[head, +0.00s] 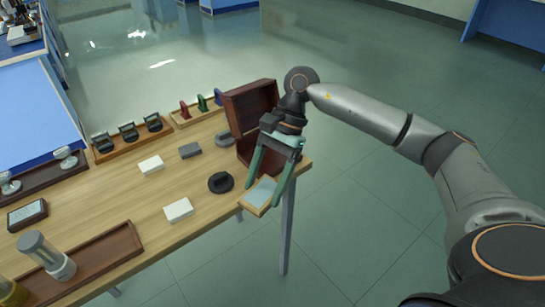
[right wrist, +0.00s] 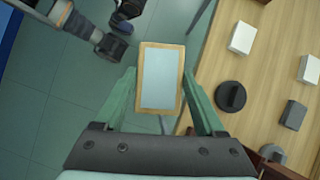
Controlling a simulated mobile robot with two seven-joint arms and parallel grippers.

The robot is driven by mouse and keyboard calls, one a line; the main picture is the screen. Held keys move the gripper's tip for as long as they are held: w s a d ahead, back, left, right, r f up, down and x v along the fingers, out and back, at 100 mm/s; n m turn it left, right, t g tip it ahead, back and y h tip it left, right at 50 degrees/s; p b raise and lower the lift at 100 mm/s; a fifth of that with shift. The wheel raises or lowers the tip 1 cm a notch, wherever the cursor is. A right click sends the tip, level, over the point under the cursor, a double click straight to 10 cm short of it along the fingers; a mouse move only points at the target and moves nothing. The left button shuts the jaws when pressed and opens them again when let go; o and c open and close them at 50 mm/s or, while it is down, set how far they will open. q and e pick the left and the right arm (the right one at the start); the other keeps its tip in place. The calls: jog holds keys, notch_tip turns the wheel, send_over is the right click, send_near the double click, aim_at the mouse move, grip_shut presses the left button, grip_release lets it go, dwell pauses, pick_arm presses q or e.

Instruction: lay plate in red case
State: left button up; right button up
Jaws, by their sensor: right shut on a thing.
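The plate (head: 262,193) is a flat rectangle with a pale blue-grey face and a light wooden rim. My right gripper (head: 260,197) is shut on it, one green finger at each side. In the right wrist view the plate (right wrist: 162,80) lies between the fingertips (right wrist: 160,85). In the head view it shows at the table's near right corner. The red case (head: 250,103) is a dark red-brown box, its lid standing open, at the table's right end. It is behind my right gripper, which hides much of its inside. My left gripper is not in view.
A rack (head: 195,117) holds red, green and blue pieces. A brown tray (head: 97,255) lies near left. Open floor is to the right.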

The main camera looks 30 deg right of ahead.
jog(key=d+r+m+t+h+b, duration=0.1)
jog(key=d+r+m+t+h, duration=0.3)
jog(key=m, duration=0.6)
jog(key=d+r+m+t+h+b, duration=0.15)
jog(key=d+m+t, duration=0.4)
jog(key=m, duration=0.55)
jog(key=shift+g, duration=0.35)
jog(key=w+f, duration=0.2)
jog(key=w, duration=0.2)
jog(key=w+d+f, duration=0.1)
jog(key=w+f, duration=0.2)
jog(key=w, duration=0.2)
jog(key=w+f+p, duration=0.1)
jog(key=w+f, duration=0.2)
jog(key=w, duration=0.1)
jog(key=shift+w+d, duration=0.25)
jog(key=shift+d, duration=0.05)
jog(key=shift+w+f, duration=0.3)
jog(key=shift+f, duration=0.05)
jog(key=f, duration=0.3)
jog(key=shift+w+f, duration=0.2)
jog(key=shift+f, duration=0.1)
jog(key=o, duration=1.5)
jog(key=shift+r, duration=0.1)
